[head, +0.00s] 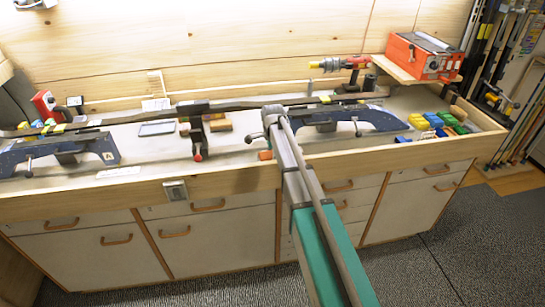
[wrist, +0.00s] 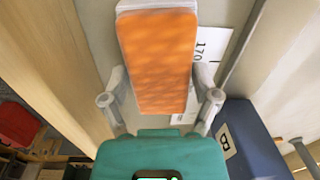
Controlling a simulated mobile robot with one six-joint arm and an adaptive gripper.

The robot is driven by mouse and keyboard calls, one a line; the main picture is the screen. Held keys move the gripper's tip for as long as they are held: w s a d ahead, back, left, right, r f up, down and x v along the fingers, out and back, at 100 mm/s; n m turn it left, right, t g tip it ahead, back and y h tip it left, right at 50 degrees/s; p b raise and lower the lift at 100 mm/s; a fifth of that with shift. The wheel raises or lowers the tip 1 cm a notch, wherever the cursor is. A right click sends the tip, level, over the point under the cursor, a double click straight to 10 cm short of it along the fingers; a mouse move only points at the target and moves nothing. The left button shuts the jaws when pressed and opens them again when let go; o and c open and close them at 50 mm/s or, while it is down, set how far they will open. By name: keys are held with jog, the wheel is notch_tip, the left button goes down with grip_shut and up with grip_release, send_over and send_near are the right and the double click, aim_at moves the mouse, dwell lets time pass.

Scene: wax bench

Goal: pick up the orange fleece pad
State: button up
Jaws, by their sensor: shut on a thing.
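The orange fleece pad (wrist: 157,62) is a long orange block with a pale backing at its far end. In the wrist view it lies between the two fingers of my gripper (wrist: 160,88), which is shut on it, one finger along each long side. In the head view a small orange piece of the pad (head: 265,155) shows beside my arm near the bench's front edge. My fingertips are hidden there behind my own arm. I cannot tell whether the pad touches the bench top.
The wooden front rim (wrist: 55,60) runs close on the left in the wrist view. A dark blue support marked B (wrist: 243,140) stands close on the right. A white label reading 170 (wrist: 208,50) lies behind the pad. Coloured blocks (head: 437,122) lie farther right on the bench.

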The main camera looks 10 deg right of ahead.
notch_tip(320, 180, up, 3)
jog(key=p, duration=0.2)
jog(key=shift+f+p, duration=0.2)
jog(key=shift+p, duration=0.15)
jog(key=s+d+r+p, duration=0.3)
jog(key=s+r+p, duration=0.7)
jog(key=s, duration=0.3)
jog(key=shift+s+r, duration=0.2)
jog(key=shift+s, duration=0.15)
